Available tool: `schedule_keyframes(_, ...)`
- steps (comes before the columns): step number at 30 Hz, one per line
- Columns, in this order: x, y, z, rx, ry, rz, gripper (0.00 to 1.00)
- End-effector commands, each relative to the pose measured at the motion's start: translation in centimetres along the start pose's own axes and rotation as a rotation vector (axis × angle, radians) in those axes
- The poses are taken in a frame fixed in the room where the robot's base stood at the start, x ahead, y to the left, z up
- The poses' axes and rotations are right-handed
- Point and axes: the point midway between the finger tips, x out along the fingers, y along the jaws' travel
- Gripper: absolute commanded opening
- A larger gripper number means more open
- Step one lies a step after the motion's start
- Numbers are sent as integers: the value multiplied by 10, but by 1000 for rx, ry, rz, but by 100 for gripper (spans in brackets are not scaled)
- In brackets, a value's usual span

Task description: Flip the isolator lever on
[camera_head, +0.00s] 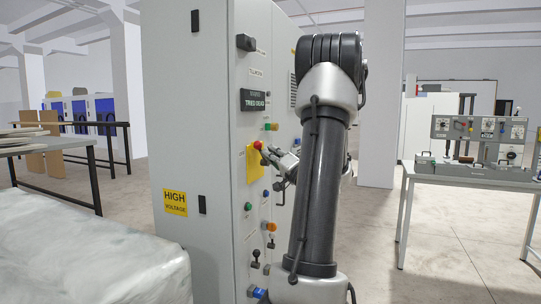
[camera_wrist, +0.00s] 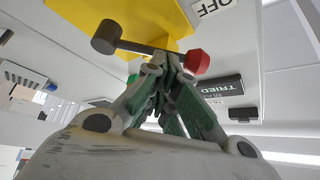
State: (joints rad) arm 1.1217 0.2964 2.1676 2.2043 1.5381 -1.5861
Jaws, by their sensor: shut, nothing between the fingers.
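The isolator lever is a dark bar (camera_wrist: 132,46) in front of a yellow plate (camera_wrist: 90,15), with a black cylindrical piece at its left and a red knob (camera_wrist: 197,62) at its right. In the head view the red knob (camera_head: 257,145) shows at the upper part of the yellow plate (camera_head: 254,170) on the cabinet side. An OFF label (camera_wrist: 211,6) is beside the plate. My gripper (camera_wrist: 172,64) is shut and empty, its fingertips close to the bar beside the red knob. The fingertips hide part of the bar; I cannot tell whether they touch it.
The grey cabinet (camera_head: 186,120) carries other knobs, lamps and small levers around the plate, and a dark TRIED sign (camera_head: 254,100). A wrapped bale (camera_head: 80,255) stands at front left. A bench (camera_head: 470,180) with equipment is at right. Floor between cabinet and bench looks clear.

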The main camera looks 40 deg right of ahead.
Motion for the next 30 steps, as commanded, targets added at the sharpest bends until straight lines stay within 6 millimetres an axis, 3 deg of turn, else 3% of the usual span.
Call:
schedule_keyframes(14, 5, -1, -7, 99, 0, 67, 0)
schedule_keyframes(30, 20, 5, -29, 429, 1, 287, 0)
